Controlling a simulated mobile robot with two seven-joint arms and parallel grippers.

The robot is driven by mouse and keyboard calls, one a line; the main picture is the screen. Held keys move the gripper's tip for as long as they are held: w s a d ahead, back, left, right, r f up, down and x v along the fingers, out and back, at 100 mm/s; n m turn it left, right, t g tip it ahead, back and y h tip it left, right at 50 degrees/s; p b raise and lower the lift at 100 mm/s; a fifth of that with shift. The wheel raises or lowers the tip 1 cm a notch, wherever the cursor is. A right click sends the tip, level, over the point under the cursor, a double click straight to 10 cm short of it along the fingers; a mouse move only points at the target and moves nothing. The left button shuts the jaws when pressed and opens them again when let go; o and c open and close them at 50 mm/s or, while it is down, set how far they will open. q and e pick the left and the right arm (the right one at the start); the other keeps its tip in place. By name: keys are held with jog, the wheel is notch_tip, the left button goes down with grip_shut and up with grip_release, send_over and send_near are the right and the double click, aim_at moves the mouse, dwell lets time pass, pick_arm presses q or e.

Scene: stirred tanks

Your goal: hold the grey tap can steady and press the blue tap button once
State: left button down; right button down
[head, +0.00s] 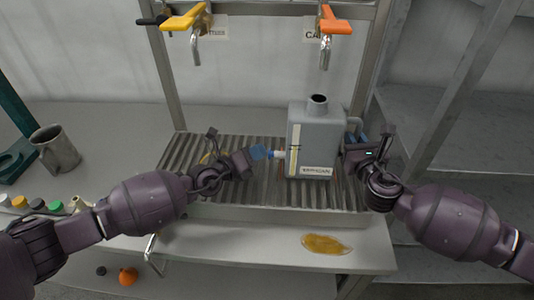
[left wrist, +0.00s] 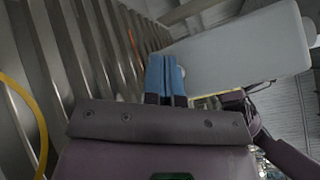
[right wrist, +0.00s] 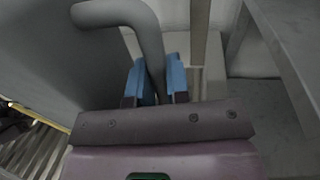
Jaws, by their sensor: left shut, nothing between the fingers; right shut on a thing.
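The grey tap can (head: 315,145) stands upright on a slatted metal grate, with a label low on its front. Its short white tap (head: 279,154) sticks out of its left side. My left gripper (head: 263,152) is shut and empty, its blue fingertips at the outer end of this tap. I cannot make out the blue tap button apart from the blue fingers, nor tell whether they touch it. In the left wrist view the can (left wrist: 235,45) is beyond the fingers. My right gripper (right wrist: 156,85) is shut on the can's grey handle (right wrist: 150,45), on the right side.
The grate (head: 230,188) carries the can, with clear slats in front. A yellow-handled tap (head: 184,18) and an orange-handled tap (head: 327,22) hang above. A grey mug (head: 57,150) and several capped containers are at the left. A yellow-brown patch (head: 326,244) lies on the front ledge.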

pick_arm(q)
jog(key=shift+d, duration=0.4)
dwell(0.3)
jog(key=shift+a, duration=1.1)
jog(key=shift+w+a, duration=0.2)
jog(key=shift+a, duration=2.3)
pick_arm(e)
jog(key=c, duration=1)
grip_release()
jog(key=shift+s, duration=0.1)
